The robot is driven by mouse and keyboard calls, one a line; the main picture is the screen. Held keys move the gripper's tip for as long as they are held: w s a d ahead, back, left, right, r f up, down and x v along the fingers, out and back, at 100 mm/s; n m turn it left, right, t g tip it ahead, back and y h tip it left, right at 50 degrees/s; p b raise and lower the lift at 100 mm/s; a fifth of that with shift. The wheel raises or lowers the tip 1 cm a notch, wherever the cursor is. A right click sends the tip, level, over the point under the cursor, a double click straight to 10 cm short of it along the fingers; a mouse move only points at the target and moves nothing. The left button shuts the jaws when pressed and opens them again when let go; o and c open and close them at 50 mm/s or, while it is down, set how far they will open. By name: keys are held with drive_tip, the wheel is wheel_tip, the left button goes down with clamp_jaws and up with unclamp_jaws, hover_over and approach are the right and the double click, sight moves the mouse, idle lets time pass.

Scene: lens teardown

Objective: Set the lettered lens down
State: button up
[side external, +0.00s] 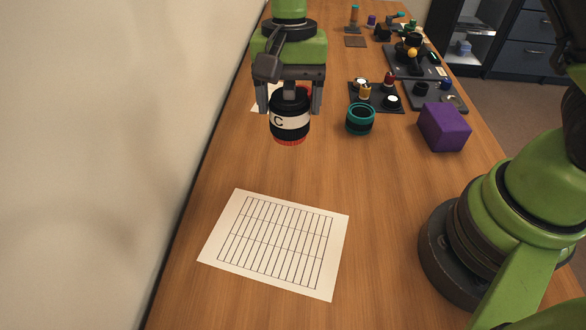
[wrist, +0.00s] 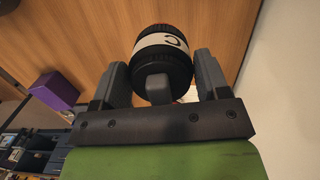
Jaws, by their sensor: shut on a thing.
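The lettered lens (side external: 289,117) is a black cylinder with a white band marked C and a red lower rim. My gripper (side external: 290,98) is shut on it and holds it above the wooden table, near the far part of the side view. In the wrist view the lens (wrist: 163,62) sits between the two grey fingers of my gripper (wrist: 160,82), with its letter band facing up in the picture. The side view does not show clearly how far the lens is above the table.
A white sheet with a printed grid (side external: 275,243) lies on the near table. A teal-rimmed black ring (side external: 360,119) and a purple block (side external: 444,127) stand to the right of the lens. Dark trays with small parts (side external: 377,97) lie behind. The table around the sheet is clear.

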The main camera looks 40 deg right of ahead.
sight(294, 121)
drive_tip(key=shift+m, duration=0.3)
drive_tip(key=f, duration=0.1)
drive_tip(key=d+f, duration=0.1)
drive_tip(key=f, duration=0.3)
drive_tip(key=shift+w+d+f, duration=0.2)
drive_tip(key=shift+w+d, duration=0.05)
drive_tip(key=shift+w, duration=0.1)
drive_tip(key=shift+f, duration=2.3)
drive_tip(key=shift+f, duration=0.1)
drive_tip(key=shift+f, duration=0.55)
drive_tip(key=c, duration=0.4)
drive_tip(key=o, duration=1.7)
